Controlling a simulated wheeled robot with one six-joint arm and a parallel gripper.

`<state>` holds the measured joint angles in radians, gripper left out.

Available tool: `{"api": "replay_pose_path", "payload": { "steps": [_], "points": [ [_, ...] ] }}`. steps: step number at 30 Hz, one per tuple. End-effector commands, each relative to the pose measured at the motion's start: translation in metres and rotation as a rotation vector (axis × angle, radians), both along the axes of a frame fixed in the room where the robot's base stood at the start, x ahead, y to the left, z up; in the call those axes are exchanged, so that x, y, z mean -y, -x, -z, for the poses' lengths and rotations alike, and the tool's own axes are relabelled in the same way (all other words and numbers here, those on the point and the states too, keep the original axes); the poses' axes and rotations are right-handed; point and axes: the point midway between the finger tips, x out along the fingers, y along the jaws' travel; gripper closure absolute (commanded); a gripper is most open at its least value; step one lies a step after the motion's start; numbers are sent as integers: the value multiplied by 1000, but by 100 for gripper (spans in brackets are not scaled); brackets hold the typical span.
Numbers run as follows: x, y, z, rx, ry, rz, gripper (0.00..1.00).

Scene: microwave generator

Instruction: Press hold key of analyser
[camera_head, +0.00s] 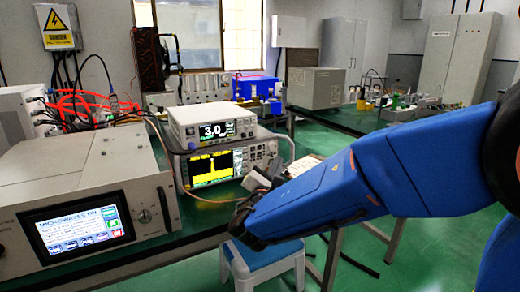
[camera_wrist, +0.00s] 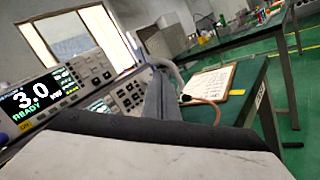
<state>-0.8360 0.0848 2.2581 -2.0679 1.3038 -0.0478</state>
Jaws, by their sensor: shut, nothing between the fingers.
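The analyser (camera_head: 212,168) is the lower bench instrument in the head view, with a yellow trace on its dark screen. Its key panel (camera_head: 262,152) is on the right of its face, and my gripper (camera_head: 262,180) is in front of the panel's lower right. In the wrist view part of the key panel (camera_wrist: 124,98) shows left of my shut fingers (camera_wrist: 158,95). My wrist hides most of the analyser there. I cannot pick out the hold key. Whether the fingertips touch the panel is unclear.
A meter (camera_head: 212,129) reading 3.0 sits on top of the analyser. The microwave generator (camera_head: 85,220), with a lit screen, stands to the left, and a cable loops past the analyser. A clipboard (camera_wrist: 208,84) lies to the right on the bench. A stool (camera_head: 262,262) stands below.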

Motion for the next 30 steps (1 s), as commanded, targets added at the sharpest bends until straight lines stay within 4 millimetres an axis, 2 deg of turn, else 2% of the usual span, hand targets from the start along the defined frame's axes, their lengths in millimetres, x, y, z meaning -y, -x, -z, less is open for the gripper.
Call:
{"api": "replay_pose_path", "payload": {
  "steps": [11,30],
  "points": [
    [-3,-5,0,-1,0,2,100],
    [-41,-63,0,-2,-1,2,100]
  ]
}}
